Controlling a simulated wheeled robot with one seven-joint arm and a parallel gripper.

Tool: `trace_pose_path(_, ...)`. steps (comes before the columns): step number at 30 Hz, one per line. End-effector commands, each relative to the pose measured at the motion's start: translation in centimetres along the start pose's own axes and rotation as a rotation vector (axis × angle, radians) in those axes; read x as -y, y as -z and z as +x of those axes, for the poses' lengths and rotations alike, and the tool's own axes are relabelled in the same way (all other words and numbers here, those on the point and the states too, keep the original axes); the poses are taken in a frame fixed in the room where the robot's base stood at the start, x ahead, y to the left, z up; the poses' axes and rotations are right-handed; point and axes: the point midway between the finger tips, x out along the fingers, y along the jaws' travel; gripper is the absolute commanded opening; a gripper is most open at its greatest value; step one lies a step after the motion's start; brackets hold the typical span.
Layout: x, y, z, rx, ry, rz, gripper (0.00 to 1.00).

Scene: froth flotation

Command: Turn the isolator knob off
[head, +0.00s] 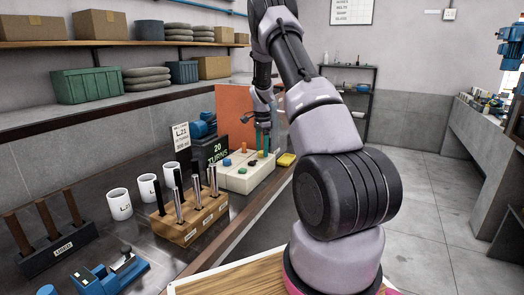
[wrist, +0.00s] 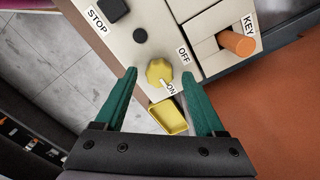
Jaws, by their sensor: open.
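The isolator knob (wrist: 158,71) is yellow and sits on a cream control box (wrist: 150,20). Its white pointer is turned to the ON label (wrist: 171,90); the OFF label (wrist: 183,56) is to its upper right. My gripper (wrist: 159,74) is open, with one green finger on each side of the knob. I cannot tell whether either finger touches it. In the head view the cream control box (head: 237,181) stands on the bench, with my gripper (head: 263,147) pointing down over its far end.
The box also carries a black STOP button (wrist: 112,9) and an orange KEY peg (wrist: 238,43). A yellow tray (wrist: 168,119) lies beside the box. A wooden block (head: 190,222) with upright rods and white mugs (head: 120,205) stand nearer on the bench.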

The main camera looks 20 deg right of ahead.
Motion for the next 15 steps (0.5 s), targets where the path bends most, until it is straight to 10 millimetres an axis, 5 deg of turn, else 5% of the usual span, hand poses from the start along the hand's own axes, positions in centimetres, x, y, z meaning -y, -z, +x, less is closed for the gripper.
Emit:
trace_pose_path(11, 0.0, 0.0, 0.73, 0.0, 0.0, -0.001, 0.71)
trace_pose_path(15, 0.0, 0.0, 0.72, 0.0, 0.0, -0.001, 0.22)
